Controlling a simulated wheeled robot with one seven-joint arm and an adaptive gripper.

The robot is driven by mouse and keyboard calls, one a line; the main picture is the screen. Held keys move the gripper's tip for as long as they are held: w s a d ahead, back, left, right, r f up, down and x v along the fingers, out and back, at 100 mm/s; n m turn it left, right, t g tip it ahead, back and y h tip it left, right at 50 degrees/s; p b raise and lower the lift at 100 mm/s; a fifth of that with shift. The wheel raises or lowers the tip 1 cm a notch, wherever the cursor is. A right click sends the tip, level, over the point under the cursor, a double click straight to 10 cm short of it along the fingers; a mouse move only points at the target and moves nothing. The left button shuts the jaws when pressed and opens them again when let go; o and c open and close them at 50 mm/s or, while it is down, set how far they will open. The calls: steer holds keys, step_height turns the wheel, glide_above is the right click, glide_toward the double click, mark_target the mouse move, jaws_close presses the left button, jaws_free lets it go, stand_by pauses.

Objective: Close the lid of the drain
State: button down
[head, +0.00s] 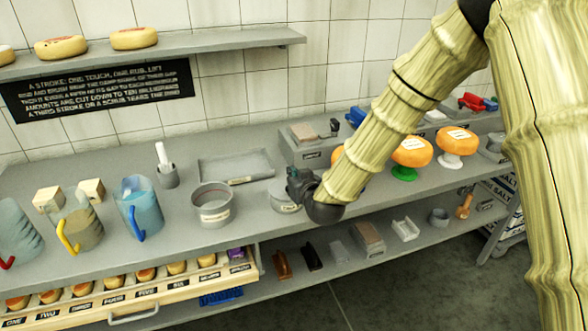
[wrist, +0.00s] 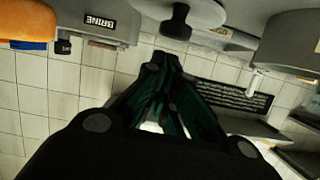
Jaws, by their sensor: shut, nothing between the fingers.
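A low grey round vessel (head: 281,200) with a small label, which looks like the drain, stands on the counter right of a round pot. My gripper (head: 296,180) is right over it and hides much of its top. In the wrist view, which is upside down, a grey round piece (wrist: 150,8) with a dark knob (wrist: 177,22) shows just beyond my fingers. I cannot tell whether this is the lid, or whether the lid is open. My gripper also shows in the wrist view (wrist: 163,68), with its fingers together and empty, apart from the knob.
A grey box marked BRINE (wrist: 119,20) stands behind the vessel. The round pot (head: 212,211) and a shallow tray (head: 208,181) are to the left. Orange cheeses on stands (head: 411,152) are to the right. Jugs (head: 138,208) stand farther left. A shelf (head: 210,50) runs above.

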steer(key=shift+f, duration=0.5)
